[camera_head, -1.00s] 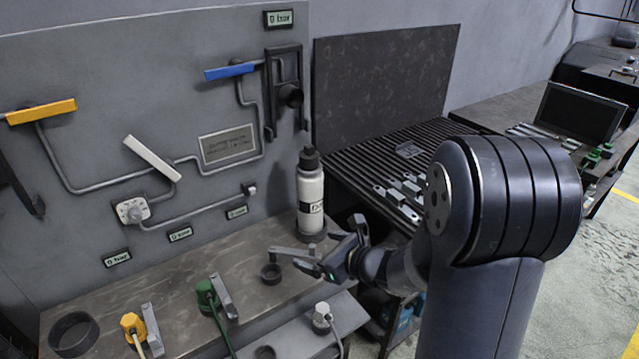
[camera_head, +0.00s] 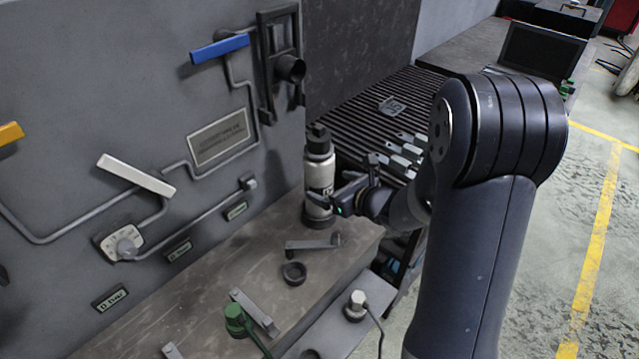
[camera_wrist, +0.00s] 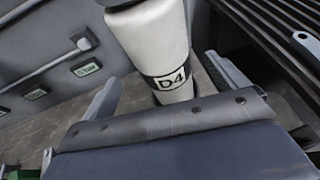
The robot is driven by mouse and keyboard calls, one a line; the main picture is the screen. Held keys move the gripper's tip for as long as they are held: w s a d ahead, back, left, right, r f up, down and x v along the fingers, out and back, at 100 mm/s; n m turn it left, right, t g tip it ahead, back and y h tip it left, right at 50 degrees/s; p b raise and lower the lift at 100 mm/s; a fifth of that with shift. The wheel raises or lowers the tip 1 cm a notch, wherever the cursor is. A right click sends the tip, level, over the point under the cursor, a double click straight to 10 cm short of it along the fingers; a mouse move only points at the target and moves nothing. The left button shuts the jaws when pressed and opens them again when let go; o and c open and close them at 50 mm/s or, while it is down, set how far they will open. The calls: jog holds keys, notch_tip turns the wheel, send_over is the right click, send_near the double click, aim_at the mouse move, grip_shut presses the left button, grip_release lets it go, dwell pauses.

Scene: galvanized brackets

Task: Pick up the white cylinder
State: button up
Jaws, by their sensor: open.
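The white cylinder (camera_head: 319,176) is a bottle-like canister with a black cap and a dark label band. It stands upright in a dark ring base on the bench, close to the grey panel. In the wrist view the cylinder (camera_wrist: 153,45) shows the label "D4" and fills the upper middle, between the two fingers. My gripper (camera_head: 335,203) is open at the cylinder's lower part, with the fingers (camera_wrist: 168,92) on either side of it. Contact with the cylinder cannot be made out. The cylinder's top is cut off in the wrist view.
A grey panel (camera_head: 90,95) with pipes and a white lever (camera_head: 136,175) stands behind and left. A bracket (camera_head: 312,243) and dark ring (camera_head: 294,273) lie on the bench in front. A slatted rack (camera_head: 375,115) with metal brackets is behind right.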

jog(key=p+x, duration=0.1)
jog(key=x, duration=0.3)
jog(key=shift+w+a+r+p, duration=0.25)
jog(key=shift+w+p, duration=0.1)
jog(key=shift+w, duration=0.15)
jog(key=shift+w+a+f, duration=0.35)
jog(key=shift+w, duration=0.2)
grip_shut()
jog(key=shift+r, duration=0.2)
